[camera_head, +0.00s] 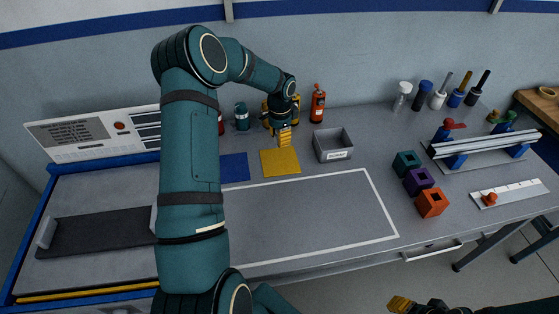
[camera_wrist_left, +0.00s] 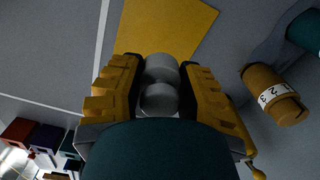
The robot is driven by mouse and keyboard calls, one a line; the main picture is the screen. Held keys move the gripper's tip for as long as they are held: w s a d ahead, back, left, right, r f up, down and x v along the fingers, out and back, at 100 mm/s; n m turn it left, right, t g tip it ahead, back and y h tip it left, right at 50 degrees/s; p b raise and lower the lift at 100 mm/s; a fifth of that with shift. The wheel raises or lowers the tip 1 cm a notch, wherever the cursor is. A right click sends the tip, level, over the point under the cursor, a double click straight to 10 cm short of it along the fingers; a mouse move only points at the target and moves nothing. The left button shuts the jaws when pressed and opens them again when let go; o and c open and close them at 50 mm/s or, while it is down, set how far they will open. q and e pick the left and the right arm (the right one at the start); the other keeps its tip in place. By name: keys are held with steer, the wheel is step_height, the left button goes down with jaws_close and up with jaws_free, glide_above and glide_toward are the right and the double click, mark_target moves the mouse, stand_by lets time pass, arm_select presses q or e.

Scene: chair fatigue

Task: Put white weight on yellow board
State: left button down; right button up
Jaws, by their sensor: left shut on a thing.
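The white weight (camera_wrist_left: 161,72) appears pale grey in the left wrist view, between the two yellow fingers of my left gripper (camera_wrist_left: 163,85). The gripper is shut on it. The yellow board (camera_wrist_left: 165,25) lies flat beyond the fingertips there. In the head view the yellow board (camera_head: 281,163) lies on the table just in front of my left gripper (camera_head: 285,138), which points down near its back edge. The weight is hidden there, and its height above the table is unclear. My right gripper (camera_head: 400,304) shows only partly at the bottom edge.
A blue board (camera_head: 234,168) lies left of the yellow one and a grey bin (camera_head: 333,145) stands right. A yellow labelled cylinder (camera_wrist_left: 273,95) is close to the gripper. A red bottle (camera_head: 317,103) stands behind. The white-outlined area (camera_head: 310,215) is clear.

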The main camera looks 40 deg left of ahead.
mark_target(280, 161)
arm_select(q)
step_height(280, 161, down, 10)
steer(key=shift+w+a+r+b, duration=0.1)
steer(key=shift+b, duration=0.4)
steer(key=c, duration=0.7)
jaws_free()
steer(key=shift+o, duration=0.2)
steer(key=shift+r, duration=0.35)
step_height(280, 161, up, 11)
steer(key=shift+r+p, duration=0.2)
steer(key=shift+p, duration=0.4)
